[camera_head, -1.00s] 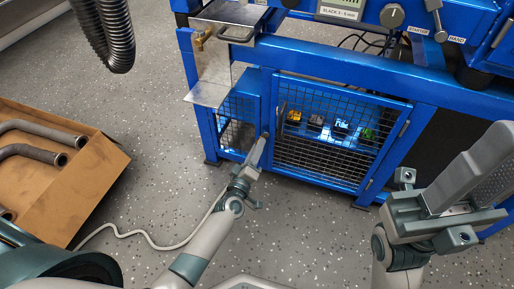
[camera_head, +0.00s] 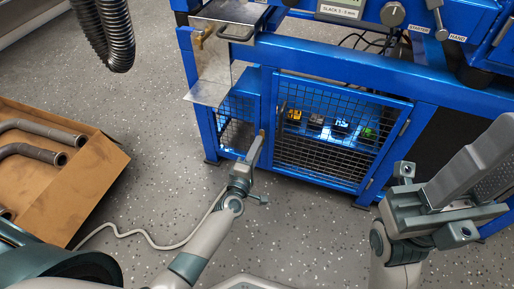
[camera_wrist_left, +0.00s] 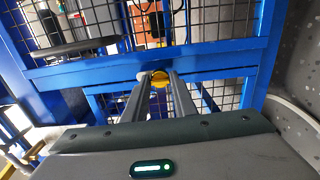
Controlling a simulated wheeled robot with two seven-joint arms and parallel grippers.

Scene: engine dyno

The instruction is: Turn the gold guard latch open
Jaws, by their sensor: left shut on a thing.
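The gold guard latch (camera_wrist_left: 157,76) is at the blue mesh guard's frame, between my left fingertips in the left wrist view. In the head view only a small gold spot of the latch (camera_head: 262,132) shows at the fingertips. My left gripper (camera_head: 257,143) is shut on it, its fingers reaching up from below; it also shows in the left wrist view (camera_wrist_left: 156,79). The fingers hide part of the latch. The mesh guard door (camera_head: 322,172) stands in line with its frame. My right gripper (camera_head: 482,160) is at the right edge, away from the guard; its finger gap is unclear.
The blue stand (camera_head: 335,62) rises behind the guard. A bent metal plate (camera_head: 210,88) hangs at its upper left. A cardboard box (camera_head: 98,190) with pipes is at left, and a black hose (camera_head: 104,38) hangs above. Speckled floor between is clear apart from a pale cable.

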